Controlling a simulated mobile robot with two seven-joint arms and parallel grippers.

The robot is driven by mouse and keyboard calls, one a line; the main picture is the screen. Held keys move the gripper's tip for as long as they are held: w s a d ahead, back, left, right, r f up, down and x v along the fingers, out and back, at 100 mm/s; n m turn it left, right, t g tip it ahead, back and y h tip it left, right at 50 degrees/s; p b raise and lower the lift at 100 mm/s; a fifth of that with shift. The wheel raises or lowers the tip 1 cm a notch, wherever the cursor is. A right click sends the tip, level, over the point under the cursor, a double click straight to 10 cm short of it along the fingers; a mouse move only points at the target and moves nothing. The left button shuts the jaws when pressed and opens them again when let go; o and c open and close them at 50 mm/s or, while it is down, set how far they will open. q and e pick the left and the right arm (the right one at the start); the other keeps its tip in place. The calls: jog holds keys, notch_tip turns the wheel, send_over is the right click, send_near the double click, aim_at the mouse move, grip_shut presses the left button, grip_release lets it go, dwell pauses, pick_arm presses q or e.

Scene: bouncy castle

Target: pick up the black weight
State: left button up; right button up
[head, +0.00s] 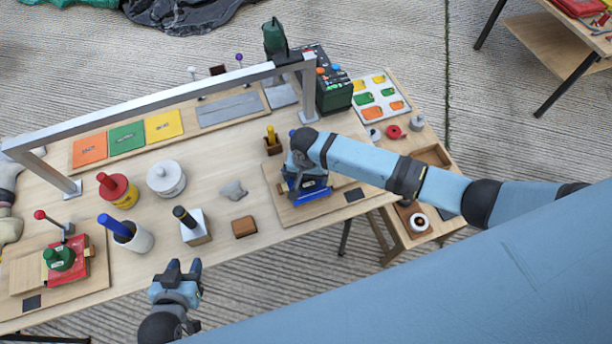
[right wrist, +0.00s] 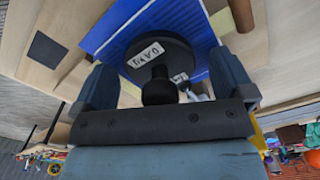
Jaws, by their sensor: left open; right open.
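The black weight (right wrist: 143,41) is a dark disc with a knob and a white label, seen in the right wrist view on a blue scale (right wrist: 188,14). My right gripper (right wrist: 164,82) is open, with one finger on each side of the weight's knob; I cannot tell whether they touch it. In the head view my right gripper (head: 294,180) is over the blue scale (head: 316,190) on its wooden board, and the arm hides the weight. My left gripper (head: 183,268) is open and empty at the table's front edge.
A grey metal frame (head: 150,105) spans the table. A brown block (head: 244,227), a grey stone (head: 233,190) and a white block with a black handle (head: 195,229) stand left of the scale. A red scale with a green weight (head: 62,258) is at far left.

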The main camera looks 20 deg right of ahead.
jog(key=shift+c, duration=0.5)
jog(key=c, duration=1.1)
jog(key=shift+c, duration=0.4)
jog(key=shift+r, duration=0.2)
